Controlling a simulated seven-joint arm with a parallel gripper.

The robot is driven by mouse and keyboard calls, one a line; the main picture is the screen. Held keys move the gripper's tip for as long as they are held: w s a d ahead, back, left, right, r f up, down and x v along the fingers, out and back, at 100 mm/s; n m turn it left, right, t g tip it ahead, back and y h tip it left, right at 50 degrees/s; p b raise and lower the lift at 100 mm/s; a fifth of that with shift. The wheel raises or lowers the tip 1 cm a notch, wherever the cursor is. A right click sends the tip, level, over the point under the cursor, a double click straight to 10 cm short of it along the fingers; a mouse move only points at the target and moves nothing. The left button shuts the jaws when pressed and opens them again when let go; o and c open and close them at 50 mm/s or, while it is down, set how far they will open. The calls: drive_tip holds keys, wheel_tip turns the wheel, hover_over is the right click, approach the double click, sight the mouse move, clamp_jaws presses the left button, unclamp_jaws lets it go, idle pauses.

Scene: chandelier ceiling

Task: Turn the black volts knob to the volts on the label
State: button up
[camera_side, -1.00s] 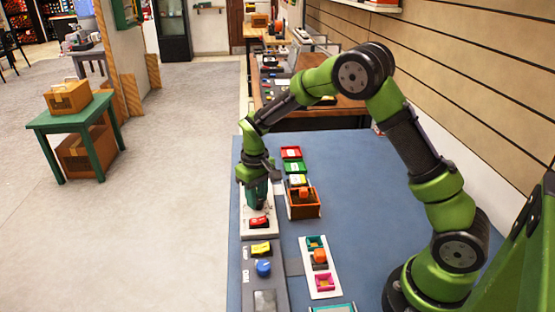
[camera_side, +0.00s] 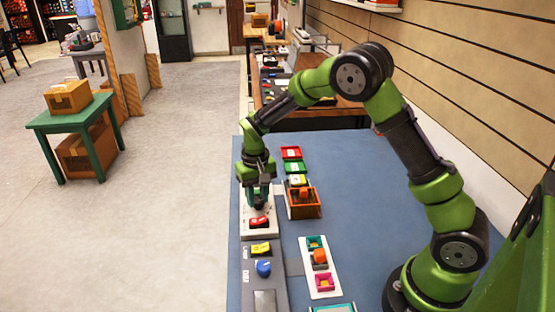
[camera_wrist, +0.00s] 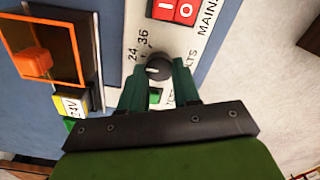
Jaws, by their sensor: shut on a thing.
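The black volts knob (camera_wrist: 158,67) sits on a pale panel (camera_wrist: 205,50) in the wrist view, with "24" and "36" printed beside it. Other dial marks are hidden by my fingers. A pale line shows on the knob, but I cannot tell exactly which number it points to. My gripper (camera_wrist: 159,80) has its two green fingers shut on the knob from both sides. In the side view, my gripper (camera_side: 258,196) is low over the panel, behind the red switch (camera_side: 259,221). A yellow label (camera_wrist: 72,104) in the wrist view appears to read "24V".
The red mains switch (camera_wrist: 178,8) is close to the knob. An orange open box (camera_side: 304,204) with an orange block stands right of the panel. A yellow switch (camera_side: 261,248) and a blue knob (camera_side: 264,268) are nearer the camera.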

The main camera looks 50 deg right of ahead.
sight(260, 202)
drive_tip(key=o, duration=1.1)
drive_tip(key=shift+c, duration=0.2)
wheel_tip(260, 202, up, 17)
drive_tip(key=s+a+r+t, duration=0.1)
drive_tip(key=s+t, duration=0.1)
drive_tip(key=s, duration=0.5)
drive_tip(key=s+a+r+t+y, duration=0.1)
drive_tip(key=s+t, duration=0.1)
drive_tip(key=s, duration=0.6)
drive_tip(key=s+a+r+t+y, duration=0.1)
drive_tip(key=s+a+t, duration=0.1)
drive_tip(key=s, duration=0.5)
drive_tip(key=shift+s+r+n+t, duration=0.15)
drive_tip(key=shift+r+n+t, duration=0.2)
drive_tip(key=shift+t, duration=0.25)
